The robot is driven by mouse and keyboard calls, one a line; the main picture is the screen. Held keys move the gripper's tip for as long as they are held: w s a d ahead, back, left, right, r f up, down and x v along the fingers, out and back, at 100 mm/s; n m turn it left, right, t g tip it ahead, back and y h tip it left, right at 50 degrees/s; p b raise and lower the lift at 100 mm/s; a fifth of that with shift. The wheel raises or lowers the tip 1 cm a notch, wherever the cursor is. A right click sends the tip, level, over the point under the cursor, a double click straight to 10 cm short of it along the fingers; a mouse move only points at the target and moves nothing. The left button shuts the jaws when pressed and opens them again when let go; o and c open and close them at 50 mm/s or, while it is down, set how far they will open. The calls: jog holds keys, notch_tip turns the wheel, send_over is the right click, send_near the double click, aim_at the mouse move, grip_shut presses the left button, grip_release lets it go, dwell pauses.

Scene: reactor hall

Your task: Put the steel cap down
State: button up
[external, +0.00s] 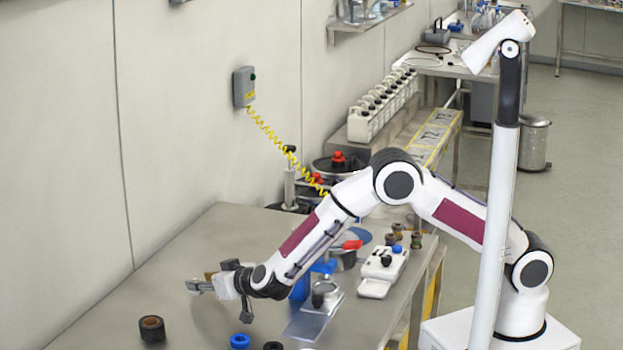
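My gripper (200,284) reaches out low over the left part of the steel table (225,240), pointing left. A small grey, metallic-looking shape shows at its fingertips. I cannot tell whether this is the steel cap or the fingers themselves, nor whether the fingers are open or shut. No other thing here can be clearly made out as the steel cap. A dark ring-shaped part with a brown top (152,328) sits on the table in front of the gripper, to the lower left.
A blue ring (240,341) and a black ring (273,346) lie at the front. A metal plate (313,323) with a fixture, a blue stand (300,288) and a white device (378,284) stand right of the gripper. The table's left part is mostly clear up to the wall.

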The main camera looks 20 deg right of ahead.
jog(key=v, duration=1)
dwell(0.7)
jog(key=shift+w+d+r, duration=0.15)
jog(key=shift+w+r, duration=0.2)
jog(key=shift+w, duration=0.05)
jog(key=w+d+r+g+y, duration=0.2)
jog(key=w+d+r+y, duration=0.1)
jog(key=w+d+r, duration=0.95)
jog(key=s+d+r+g+h, duration=0.1)
jog(key=s+d+r, duration=0.15)
jog(key=d, duration=0.65)
jog(key=s+d+r+g, duration=0.1)
jog(key=d+r, duration=0.3)
jog(key=d, duration=0.4)
jog(key=s+d+f+m+g+h, duration=0.1)
jog(key=s+d+f+h, duration=0.1)
jog(key=s+d, duration=0.4)
jog(key=s+d+f+m+g+h, duration=0.1)
jog(key=s+d, duration=0.6)
jog(key=d, duration=0.7)
jog(key=s+d+f+m+g+h, duration=0.1)
jog(key=s+d+f+m+h, duration=0.1)
jog(key=s+d+f+h, duration=0.2)
jog(key=s+d, duration=0.3)
jog(key=d, duration=0.3)
jog(key=shift+d, duration=0.3)
